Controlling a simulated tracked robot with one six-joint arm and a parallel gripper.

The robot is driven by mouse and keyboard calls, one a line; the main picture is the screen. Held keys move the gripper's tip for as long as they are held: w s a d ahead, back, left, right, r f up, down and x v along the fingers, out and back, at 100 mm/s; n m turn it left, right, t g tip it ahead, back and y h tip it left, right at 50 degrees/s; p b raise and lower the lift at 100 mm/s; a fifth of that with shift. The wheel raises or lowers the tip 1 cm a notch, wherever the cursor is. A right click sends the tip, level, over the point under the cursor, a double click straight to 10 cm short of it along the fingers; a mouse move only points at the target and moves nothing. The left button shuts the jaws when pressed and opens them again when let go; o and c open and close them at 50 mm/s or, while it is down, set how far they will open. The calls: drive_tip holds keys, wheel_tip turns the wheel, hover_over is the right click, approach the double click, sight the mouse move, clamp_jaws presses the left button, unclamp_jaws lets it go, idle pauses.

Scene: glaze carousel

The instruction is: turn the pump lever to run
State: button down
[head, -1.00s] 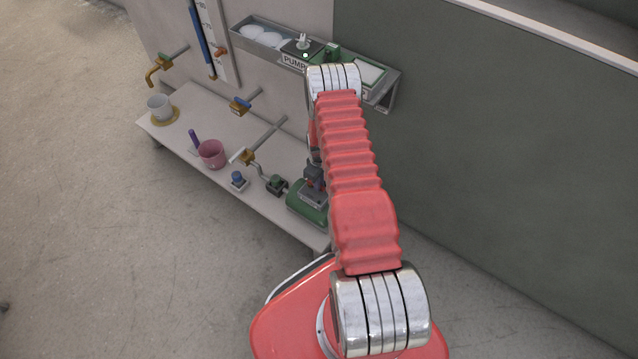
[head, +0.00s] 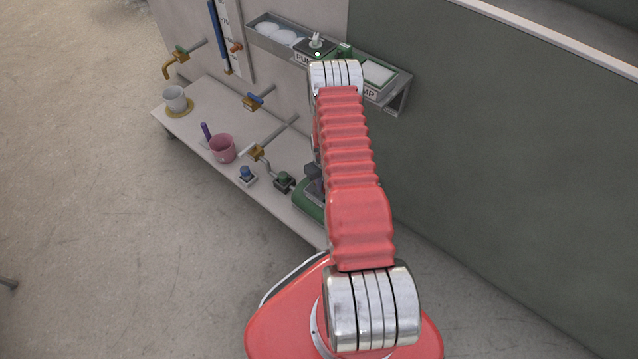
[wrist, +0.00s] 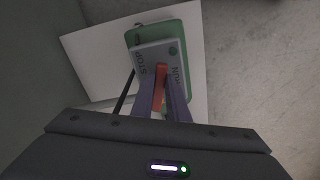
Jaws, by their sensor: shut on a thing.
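In the wrist view the pump's grey plate (wrist: 150,53) lies on a green body (wrist: 182,38). It reads STOP at left and RUN at right. The red pump lever (wrist: 160,74) stands between the two words. My gripper (wrist: 162,92) has one finger on each side of the lever and is shut on it. In the head view the green pump (head: 308,203) is at the right end of the white bench, largely hidden behind my arm. The lever does not show there.
A wall shelf (head: 395,95) with a PUMP label hangs above. A dark green panel (head: 490,180) stands at right. Open floor lies at left.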

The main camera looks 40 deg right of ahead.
drive_tip(key=m, duration=0.1)
drive_tip(key=a+m, duration=0.1)
drive_tip(key=m, duration=0.2)
drive_tip(key=shift+w+a, duration=0.25)
drive_tip(key=shift+w, duration=0.1)
drive_tip(key=shift+w+a+m, duration=0.3)
drive_tip(key=shift+m, duration=0.65)
drive_tip(key=shift+w+a+m, duration=0.25)
drive_tip(key=shift+m, duration=0.7)
drive_tip(key=c, duration=1.7)
unclamp_jaws()
wheel_tip(320, 180, up, 14)
drive_tip(key=shift+f, duration=0.1)
